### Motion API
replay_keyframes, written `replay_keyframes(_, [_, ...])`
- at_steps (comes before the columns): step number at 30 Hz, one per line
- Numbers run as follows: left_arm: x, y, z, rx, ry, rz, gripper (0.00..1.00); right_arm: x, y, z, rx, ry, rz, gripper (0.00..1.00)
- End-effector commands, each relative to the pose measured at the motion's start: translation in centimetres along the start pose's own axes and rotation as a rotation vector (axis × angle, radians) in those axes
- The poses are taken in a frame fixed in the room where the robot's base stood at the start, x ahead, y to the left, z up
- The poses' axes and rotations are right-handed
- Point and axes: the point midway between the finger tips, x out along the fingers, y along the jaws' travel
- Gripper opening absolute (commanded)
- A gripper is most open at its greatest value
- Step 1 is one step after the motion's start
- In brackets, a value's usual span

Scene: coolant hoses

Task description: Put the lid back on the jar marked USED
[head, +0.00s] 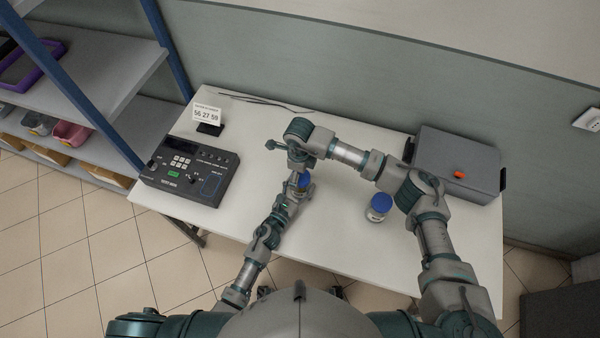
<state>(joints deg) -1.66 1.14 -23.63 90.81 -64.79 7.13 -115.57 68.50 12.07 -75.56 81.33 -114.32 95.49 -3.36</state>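A jar (302,187) with yellowish contents stands near the middle of the table, with a blue lid (303,178) at its top. I cannot tell whether that lid is seated or loose. My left gripper (300,194) is at this jar, its fingers beside it; whether they press on it is too small to tell. My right gripper (298,160) is just above and behind the lid, partly hidden by its own wrist, so its grip cannot be seen. A second jar (377,214) with a blue lid (381,202) stands apart to the right. I cannot read USED on either jar.
A dark control box (190,170) with buttons sits at the table's left. A small display card (207,115) stands behind it. A grey case (457,160) with an orange latch is at the right back. Thin dark rods (265,102) lie at the back. The white table (240,215) is otherwise mostly clear.

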Motion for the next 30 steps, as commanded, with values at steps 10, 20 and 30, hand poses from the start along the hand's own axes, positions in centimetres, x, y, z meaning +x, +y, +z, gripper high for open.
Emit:
replay_keyframes(10, [0.0, 0.1, 0.0, 0.000, 0.000, 0.002, 0.00, -1.8, 0.0, 0.1, -0.003, -0.002, -0.001, 0.89])
replay_keyframes(20, [0.0, 0.1, 0.0, 0.000, 0.000, 0.002, 0.00, -4.6, 0.1, 0.0, -0.002, 0.000, 0.002, 0.89])
replay_keyframes(30, [0.0, 0.1, 0.0, 0.000, 0.000, 0.002, 0.00, -5.9, -0.1, 0.0, -0.154, -0.002, -0.004, 0.84])
